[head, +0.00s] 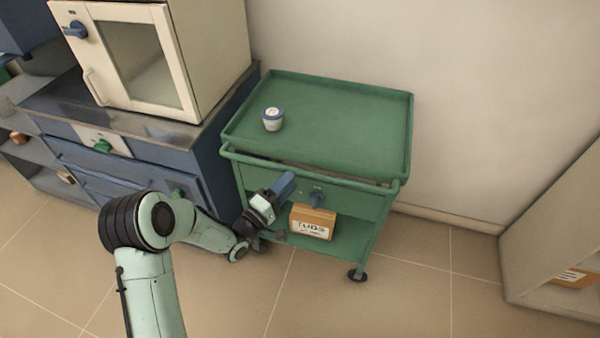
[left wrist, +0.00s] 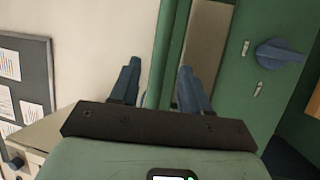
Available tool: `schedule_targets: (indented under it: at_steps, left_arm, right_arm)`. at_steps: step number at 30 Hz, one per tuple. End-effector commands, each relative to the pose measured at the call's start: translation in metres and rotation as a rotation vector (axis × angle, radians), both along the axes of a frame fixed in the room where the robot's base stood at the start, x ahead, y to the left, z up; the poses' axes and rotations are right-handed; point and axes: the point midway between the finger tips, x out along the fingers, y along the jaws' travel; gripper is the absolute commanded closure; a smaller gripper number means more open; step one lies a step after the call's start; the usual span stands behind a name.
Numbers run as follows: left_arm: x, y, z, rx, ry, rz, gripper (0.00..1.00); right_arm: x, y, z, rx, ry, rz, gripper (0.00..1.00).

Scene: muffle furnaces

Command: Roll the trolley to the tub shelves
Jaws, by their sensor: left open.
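The green trolley (head: 330,115) stands against the wall, right of the blue cabinet. Its handle bar (head: 300,172) runs along the near side. My left gripper (head: 286,182) is open at the trolley's near side, close to the handle bar. In the left wrist view, the green bar (left wrist: 172,50) shows between the finger lines of the gripper (left wrist: 158,85); contact cannot be told. My right gripper is out of view.
A pale shelf unit (head: 545,220) with a labelled box (head: 575,278) stands at the right edge. The blue cabinet (head: 150,150) carries a cream furnace (head: 170,60) close to the trolley's left. Tiled floor (head: 430,280) is clear between trolley and shelf unit.

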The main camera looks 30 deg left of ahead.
Motion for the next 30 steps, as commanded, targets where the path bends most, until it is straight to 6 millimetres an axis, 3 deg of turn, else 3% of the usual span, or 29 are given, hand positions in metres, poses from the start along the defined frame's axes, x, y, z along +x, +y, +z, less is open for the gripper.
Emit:
schedule_targets:
  at_steps: [3, 9, 21, 25, 26, 30]
  left_arm:
    - [0.023, -0.004, 0.003, 0.000, -0.002, -0.001, 0.54]
    - [0.046, -0.008, 0.007, -0.001, 0.001, -0.001, 0.54]
    - [0.053, -0.009, 0.009, -0.001, 0.002, 0.000, 0.54]
    - [0.053, -0.009, 0.009, -0.001, 0.002, 0.000, 0.96]
    - [0.053, -0.009, 0.009, -0.001, 0.002, 0.000, 1.00]
    - [0.053, -0.009, 0.009, -0.001, 0.002, 0.000, 1.00]
  right_arm:
    - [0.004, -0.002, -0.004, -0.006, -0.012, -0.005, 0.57]
    - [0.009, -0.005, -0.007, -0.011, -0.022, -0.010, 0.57]
    - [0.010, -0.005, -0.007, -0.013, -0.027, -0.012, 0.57]
    - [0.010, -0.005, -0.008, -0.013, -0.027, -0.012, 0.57]
    - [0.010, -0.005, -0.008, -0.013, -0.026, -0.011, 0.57]
    - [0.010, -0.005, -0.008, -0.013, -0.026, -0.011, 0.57]
